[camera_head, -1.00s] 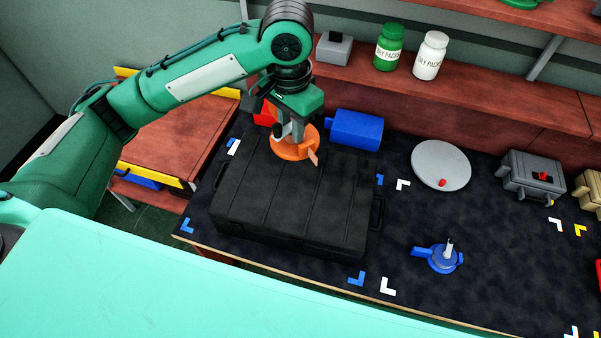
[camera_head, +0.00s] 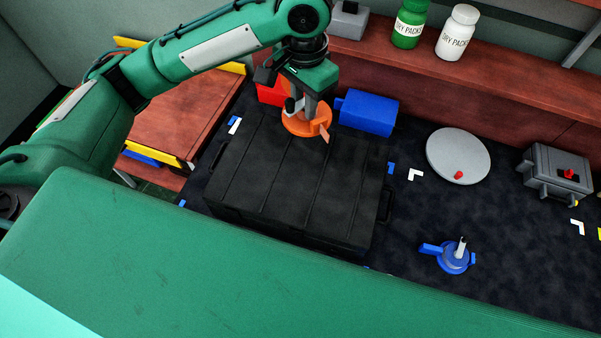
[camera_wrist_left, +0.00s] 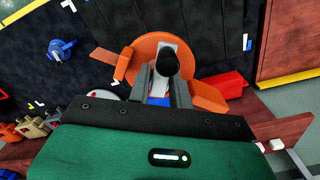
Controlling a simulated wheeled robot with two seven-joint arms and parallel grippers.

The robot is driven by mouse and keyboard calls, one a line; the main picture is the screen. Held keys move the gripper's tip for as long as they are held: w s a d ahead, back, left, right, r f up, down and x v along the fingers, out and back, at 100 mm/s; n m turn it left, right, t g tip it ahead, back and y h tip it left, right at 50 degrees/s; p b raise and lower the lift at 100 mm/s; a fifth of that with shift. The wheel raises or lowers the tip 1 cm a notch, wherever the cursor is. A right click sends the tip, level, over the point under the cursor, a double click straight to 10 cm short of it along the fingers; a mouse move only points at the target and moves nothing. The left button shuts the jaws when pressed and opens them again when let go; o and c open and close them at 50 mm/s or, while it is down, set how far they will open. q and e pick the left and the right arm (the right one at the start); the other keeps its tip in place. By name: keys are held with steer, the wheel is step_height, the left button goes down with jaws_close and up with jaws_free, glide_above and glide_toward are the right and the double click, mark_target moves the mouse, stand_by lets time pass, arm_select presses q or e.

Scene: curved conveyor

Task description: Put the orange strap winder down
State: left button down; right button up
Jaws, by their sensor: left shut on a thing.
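The orange strap winder (camera_head: 300,123) is a round disc with a strap tab, held over the far edge of the black case (camera_head: 290,185). My left gripper (camera_head: 304,108) is shut on the winder's upright post. In the left wrist view the winder (camera_wrist_left: 148,52) fills the space just past the fingers (camera_wrist_left: 160,85), which close around its dark-topped post. Whether the winder touches the case lid cannot be told. My right gripper is not in view.
A blue box (camera_head: 368,112) and a red object (camera_head: 272,94) stand behind the case. A grey disc (camera_head: 458,150), a blue winder (camera_head: 453,258) and a grey device (camera_head: 556,172) are to the right. Bottles (camera_head: 410,24) stand on the shelf.

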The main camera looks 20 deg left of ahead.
mark_target(304, 119)
arm_select(q)
step_height(304, 119, down, 4)
steer(key=b, duration=0.3)
steer(key=shift+w+f, duration=0.1)
steer(key=shift+f, duration=0.15)
steer(key=shift+f+b, duration=0.4)
steer(key=shift+b, duration=0.1)
step_height(304, 119, down, 16)
steer(key=shift+r+p, duration=0.25)
steer(key=shift+p, duration=0.6)
step_height(304, 119, down, 4)
steer(key=shift+f+p, duration=0.15)
steer(key=shift+p, duration=0.15)
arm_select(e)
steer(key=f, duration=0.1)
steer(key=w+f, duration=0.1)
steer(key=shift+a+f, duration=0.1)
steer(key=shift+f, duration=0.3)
arm_select(q)
steer(key=c, duration=1.3)
jaws_free()
steer(key=shift+o, duration=0.2)
